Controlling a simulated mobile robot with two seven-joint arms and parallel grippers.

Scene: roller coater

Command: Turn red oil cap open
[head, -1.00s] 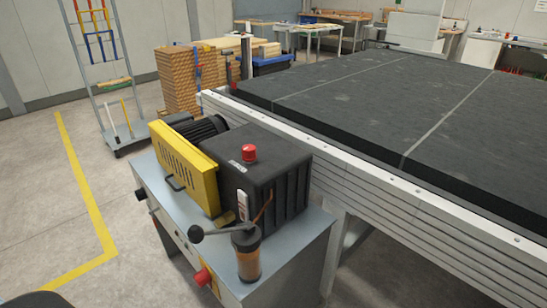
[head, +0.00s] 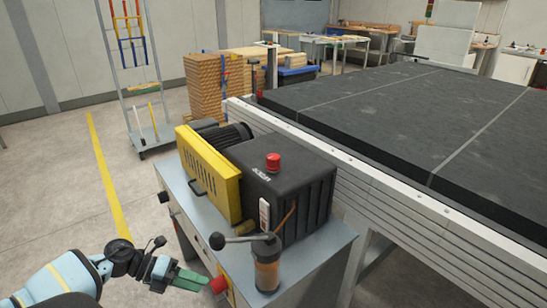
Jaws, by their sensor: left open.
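The red oil cap (head: 273,162) sits upright on top of the black pump housing (head: 283,190), in plain view. My left gripper (head: 200,280) has come in at the bottom left, with green fingers. It is open and holds nothing that I can see. It is low, in front of the grey cabinet (head: 325,262), well below and to the left of the cap. Its fingertips appear close to a red knob (head: 219,285) on the cabinet's front; I cannot tell if they touch. My right gripper is not in view.
A yellow guard (head: 207,172) stands left of the black housing. A lever with a black ball (head: 217,241) and an amber cylinder (head: 267,265) stand in front of it. A large dark-topped table (head: 400,120) borders the right side.

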